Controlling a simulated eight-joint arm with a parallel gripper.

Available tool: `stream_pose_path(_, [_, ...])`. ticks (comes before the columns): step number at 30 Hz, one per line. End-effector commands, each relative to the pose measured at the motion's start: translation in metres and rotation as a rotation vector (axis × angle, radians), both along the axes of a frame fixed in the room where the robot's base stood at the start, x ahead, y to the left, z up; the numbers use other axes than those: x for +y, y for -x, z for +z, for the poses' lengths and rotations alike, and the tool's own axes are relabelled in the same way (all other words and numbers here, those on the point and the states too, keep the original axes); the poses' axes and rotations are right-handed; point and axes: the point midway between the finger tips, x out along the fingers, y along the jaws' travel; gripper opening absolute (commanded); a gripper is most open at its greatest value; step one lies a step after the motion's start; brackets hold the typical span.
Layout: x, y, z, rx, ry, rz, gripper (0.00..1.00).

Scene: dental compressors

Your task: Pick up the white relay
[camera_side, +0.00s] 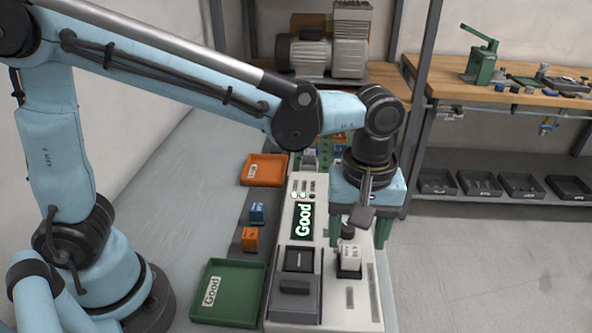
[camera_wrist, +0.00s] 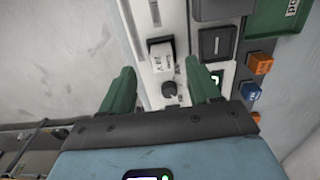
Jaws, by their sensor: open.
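The white relay (camera_side: 349,257) is a small white block with dark print, standing upright in a dark socket on the right side of the pale tester (camera_side: 335,312). It also shows in the wrist view (camera_wrist: 162,60), near the line between the finger ends. My gripper (camera_side: 359,232) has green fingers pointing down, spread apart and empty, above and slightly behind the relay in the side view. In the wrist view the open fingers (camera_wrist: 160,74) stand either side of a dark knob (camera_wrist: 169,90). I see no contact with the relay.
A green tray (camera_side: 254,278) labelled "Good" and an orange tray (camera_side: 283,177) stand left of the tester. Between them, a blue relay (camera_side: 257,212) and an orange relay (camera_side: 250,238) sit on a dark strip. A dark lever block (camera_side: 294,287) is at the tester's front.

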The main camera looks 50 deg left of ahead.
Motion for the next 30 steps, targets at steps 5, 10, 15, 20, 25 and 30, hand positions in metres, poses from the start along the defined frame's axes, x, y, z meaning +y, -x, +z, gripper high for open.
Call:
stream_pose_path(5, [0.005, -0.003, -0.021, 0.000, 0.000, 0.002, 0.62])
stream_pose_path(10, [0.007, -0.004, -0.041, 0.000, 0.000, 0.001, 0.62])
stream_pose_path(15, [0.007, -0.004, -0.049, -0.001, 0.001, 0.000, 0.62])
stream_pose_path(20, [0.007, -0.003, -0.049, 0.000, 0.000, 0.000, 0.62])
stream_pose_path(25, [0.007, -0.003, -0.049, 0.000, 0.000, 0.000, 0.45])
stream_pose_path(30, [0.007, -0.003, -0.049, 0.000, 0.000, 0.000, 0.19])
